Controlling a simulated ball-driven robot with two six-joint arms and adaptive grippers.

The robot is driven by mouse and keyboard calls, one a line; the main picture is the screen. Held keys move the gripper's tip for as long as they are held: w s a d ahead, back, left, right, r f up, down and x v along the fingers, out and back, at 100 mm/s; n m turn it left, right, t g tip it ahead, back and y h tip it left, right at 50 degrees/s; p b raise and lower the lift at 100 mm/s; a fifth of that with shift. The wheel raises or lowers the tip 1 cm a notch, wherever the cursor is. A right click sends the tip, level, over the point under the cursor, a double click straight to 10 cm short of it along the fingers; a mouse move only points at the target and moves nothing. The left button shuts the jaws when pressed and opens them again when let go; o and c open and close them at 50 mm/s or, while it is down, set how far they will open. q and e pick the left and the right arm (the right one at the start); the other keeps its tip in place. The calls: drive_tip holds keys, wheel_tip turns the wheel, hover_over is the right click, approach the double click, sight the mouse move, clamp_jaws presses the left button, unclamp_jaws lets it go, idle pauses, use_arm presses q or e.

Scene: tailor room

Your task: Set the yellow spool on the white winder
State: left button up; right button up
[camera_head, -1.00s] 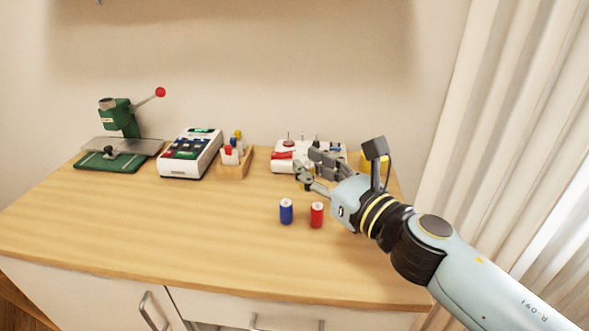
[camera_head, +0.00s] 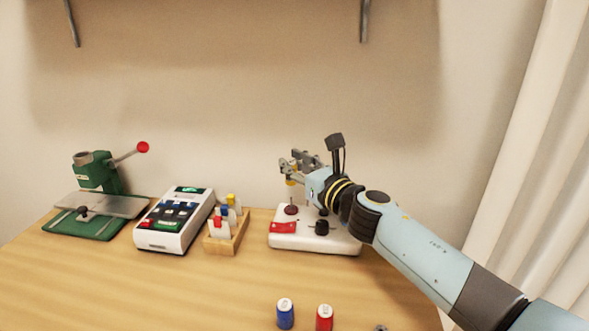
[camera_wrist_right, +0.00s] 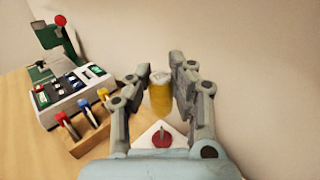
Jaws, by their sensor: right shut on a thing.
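The yellow spool (camera_wrist_right: 160,98) is between the fingers of my right gripper (camera_wrist_right: 158,82) in the right wrist view. In the head view, my right gripper (camera_head: 298,168) is raised above the left part of the white winder (camera_head: 300,243), and only a little of the spool (camera_head: 291,183) shows below the fingers. The gripper is shut on the spool. The winder's dark red spindle base (camera_head: 291,209) is below the spool, with a visible gap. It also shows in the wrist view (camera_wrist_right: 162,139). My left gripper is out of view.
A wooden rack (camera_head: 226,238) with coloured pieces stands just left of the winder. A white keyed machine (camera_head: 163,239) and a green press (camera_head: 95,174) are further left. Blue (camera_head: 285,314) and red (camera_head: 324,318) spools stand in front on the table.

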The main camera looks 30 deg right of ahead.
sight(294, 185)
wheel_tip(294, 185, down, 5)
drive_tip(key=b, duration=0.4)
drive_tip(key=shift+b, duration=0.3)
drive_tip(key=shift+f+b, duration=0.4)
drive_tip(key=shift+b, duration=0.05)
drive_tip(key=shift+s, duration=0.1)
drive_tip(key=shift+f, duration=0.1)
idle(0.5)
drive_tip(key=shift+r+p, duration=0.8)
drive_tip(key=shift+r, duration=0.15)
drive_tip(key=shift+f+b, duration=0.7)
drive_tip(key=shift+b, duration=0.05)
idle(0.8)
drive_tip(key=shift+r+p, duration=0.6)
drive_tip(key=shift+r, duration=0.05)
